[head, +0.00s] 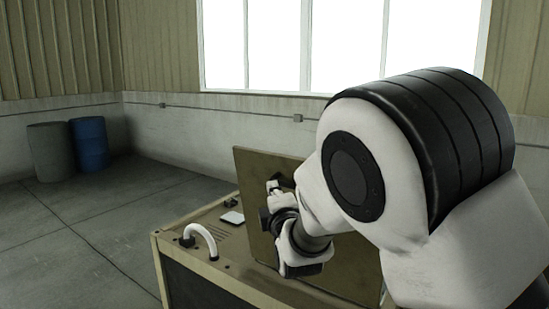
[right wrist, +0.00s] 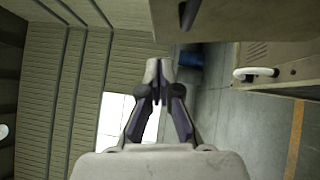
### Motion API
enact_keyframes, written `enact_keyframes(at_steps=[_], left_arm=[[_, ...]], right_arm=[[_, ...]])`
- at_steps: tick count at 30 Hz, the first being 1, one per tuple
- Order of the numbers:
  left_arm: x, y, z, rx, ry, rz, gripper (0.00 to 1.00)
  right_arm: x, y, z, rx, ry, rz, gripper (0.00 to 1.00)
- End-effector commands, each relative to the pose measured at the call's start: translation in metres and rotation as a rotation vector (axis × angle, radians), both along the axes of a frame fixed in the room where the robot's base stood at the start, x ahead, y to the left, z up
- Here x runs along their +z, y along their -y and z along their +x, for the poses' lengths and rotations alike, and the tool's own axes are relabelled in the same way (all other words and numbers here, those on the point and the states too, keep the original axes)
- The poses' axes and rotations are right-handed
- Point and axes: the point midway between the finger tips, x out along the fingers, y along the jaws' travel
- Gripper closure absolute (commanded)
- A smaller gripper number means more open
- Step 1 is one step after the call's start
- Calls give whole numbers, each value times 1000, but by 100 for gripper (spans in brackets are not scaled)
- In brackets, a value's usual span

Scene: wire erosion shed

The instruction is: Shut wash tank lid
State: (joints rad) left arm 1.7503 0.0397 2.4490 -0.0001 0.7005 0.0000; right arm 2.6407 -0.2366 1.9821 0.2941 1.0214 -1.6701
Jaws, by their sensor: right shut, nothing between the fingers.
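The wash tank (head: 215,285) is a tan-edged cabinet with dark sides at the lower middle of the head view. Its lid (head: 250,168), a flat brown panel, stands raised, close to upright, on the tank top. My right gripper (head: 274,187) is in front of the lid's face in the head view and hides part of it; I cannot tell whether they touch. In the right wrist view the fingertips (right wrist: 159,72) are together and empty, just below what looks like the lid (right wrist: 250,18). My left gripper is not in view.
A white curved handle or pipe (head: 203,234) and a small white block (head: 232,217) are on the tank top, left of the lid. A blue drum (head: 90,143) and a grey drum (head: 50,152) stand far left by the wall. The floor (head: 80,235) left of the tank is clear.

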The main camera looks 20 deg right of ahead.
Motion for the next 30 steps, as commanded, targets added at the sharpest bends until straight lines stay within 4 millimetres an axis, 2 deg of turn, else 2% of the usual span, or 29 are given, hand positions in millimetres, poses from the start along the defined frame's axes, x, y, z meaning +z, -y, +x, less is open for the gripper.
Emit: enact_keyframes(at_steps=[5,17,20,24,30], left_arm=[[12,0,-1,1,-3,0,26],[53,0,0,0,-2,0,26],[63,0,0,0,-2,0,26],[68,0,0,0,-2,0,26],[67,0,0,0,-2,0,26]], right_arm=[[5,3,19,0,-2,4,100],[17,16,102,-2,-1,4,100],[19,31,112,-4,-1,4,100],[19,41,120,-1,-3,2,100],[17,43,122,0,-2,1,100]])
